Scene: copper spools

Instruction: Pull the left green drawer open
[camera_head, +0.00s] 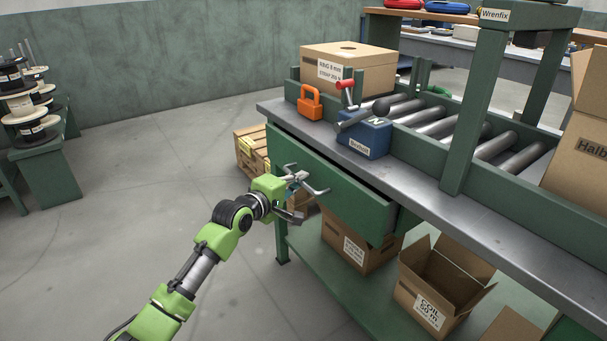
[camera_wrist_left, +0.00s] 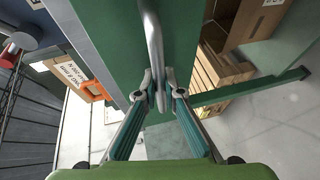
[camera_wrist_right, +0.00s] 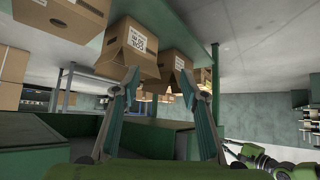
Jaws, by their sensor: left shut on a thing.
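The left green drawer (camera_head: 345,195) is under the grey-topped workbench. Its front stands out from the bench, with a dark gap behind its top edge, so it is partly open. My left gripper (camera_head: 298,181) is at the drawer front, by its metal handle. In the left wrist view the silver bar handle (camera_wrist_left: 153,40) runs down the green front, and the left gripper (camera_wrist_left: 159,85) has its fingertips closed around the handle's lower end. My right gripper (camera_wrist_right: 160,85) shows only in its own wrist view, with fingers wide apart and nothing between them.
Open cartons (camera_head: 440,285) sit on the lower shelf. A wooden crate (camera_head: 250,150) stands behind.

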